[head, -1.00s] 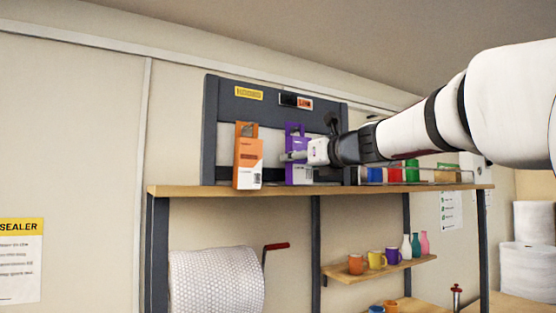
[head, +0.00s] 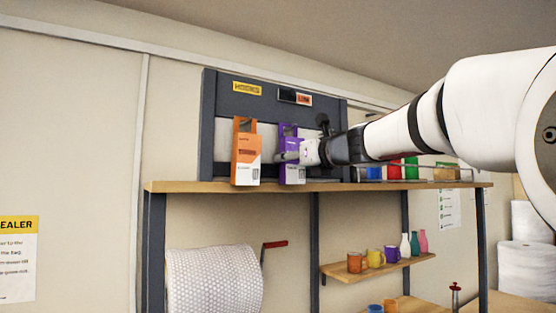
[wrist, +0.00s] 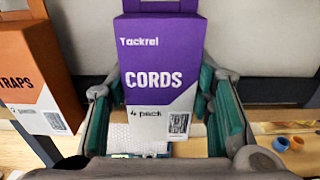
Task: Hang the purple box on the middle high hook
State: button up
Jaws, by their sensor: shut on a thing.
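The purple box (head: 290,157) labelled "CORDS" is upright in front of the dark hook rack (head: 209,120). It also fills the middle of the wrist view (wrist: 160,62). My gripper (head: 290,157) is shut on it from the right, with green-padded fingers on both sides of the box in the wrist view (wrist: 160,118). An orange box (head: 246,158) with a hang tab is just left of the purple one; it also shows at the left of the wrist view (wrist: 32,75). The hooks are hidden behind the boxes, so I cannot tell whether the purple box is on one.
A wooden shelf (head: 200,187) runs below the rack. A clear bin with coloured items (head: 440,174) stands on it to the right, behind my arm. Mugs and bottles stand on a lower shelf (head: 340,270). A bubble-wrap roll (head: 213,280) hangs below.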

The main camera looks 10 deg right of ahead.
jog(key=o, duration=1.3)
jog(key=v, duration=1.2)
jog(key=s+a+f+n+g+b, duration=0.1)
jog(key=s+a+f+n+g, duration=0.15)
jog(key=f+n, duration=0.4)
jog(key=s+a+f+n+g+b, duration=0.1)
jog(key=s+a+f+n+g, duration=0.15)
jog(key=s+f+n, duration=0.4)
jog(key=s+a+f+n+g+b, duration=0.1)
jog(key=a+f+n+g, duration=0.15)
jog(key=f+n, duration=0.45)
jog(key=s+d+f+n+g+h+b, duration=0.1)
jog(key=s+d+f+n+g+h, duration=0.1)
jog(key=s+f+n, duration=0.4)
jog(key=s+d+f+n+g+h, duration=0.2)
jog(key=s+f+n, duration=0.4)
jog(key=f, duration=0.9)
jog(key=shift+s+d+h+b, duration=0.35)
jog(key=shift+s+h, duration=0.15)
jog(key=shift+h, duration=0.3)
